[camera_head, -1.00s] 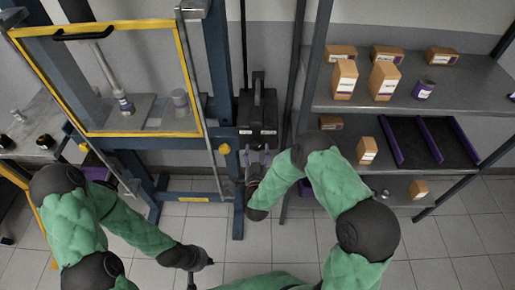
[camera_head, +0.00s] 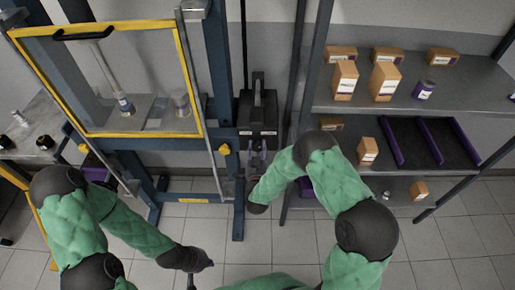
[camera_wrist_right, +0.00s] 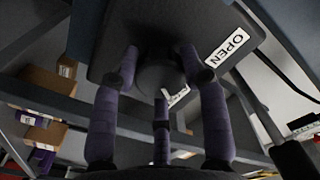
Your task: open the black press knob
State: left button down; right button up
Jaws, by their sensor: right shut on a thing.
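The black press knob (camera_wrist_right: 160,76) is a dark round knob under a dark housing in the right wrist view. A white OPEN label (camera_wrist_right: 227,47) is on the housing beside it. My right gripper (camera_wrist_right: 160,72) has its purple-grey fingers on both sides of the knob and is shut on it. In the head view, my right gripper (camera_head: 257,158) is at the lower front of the black press unit (camera_head: 258,118); the knob itself is hard to make out there. My left gripper (camera_head: 203,275) is low over the floor, fingers spread and empty, away from the press.
The press's yellow-framed guard (camera_head: 130,134) stands left of the black unit. A grey shelf (camera_head: 330,100) with several orange boxes and a dark tray (camera_head: 420,140) is on the right. A side table (camera_head: 45,152) is at far left. The tiled floor in front is clear.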

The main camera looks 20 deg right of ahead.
jog(key=n+b, duration=0.1)
jog(key=n, duration=0.2)
jog(key=n+b, duration=0.1)
jog(key=n, duration=0.2)
jog(key=shift+n, duration=0.3)
jog(key=n, duration=0.3)
jog(key=shift+b, duration=0.35)
jog(key=shift+r+n, duration=0.1)
jog(key=shift+n, duration=1.7)
jog(key=shift+w, duration=0.1)
jog(key=o, duration=1.1)
jog(key=shift+o, duration=0.2)
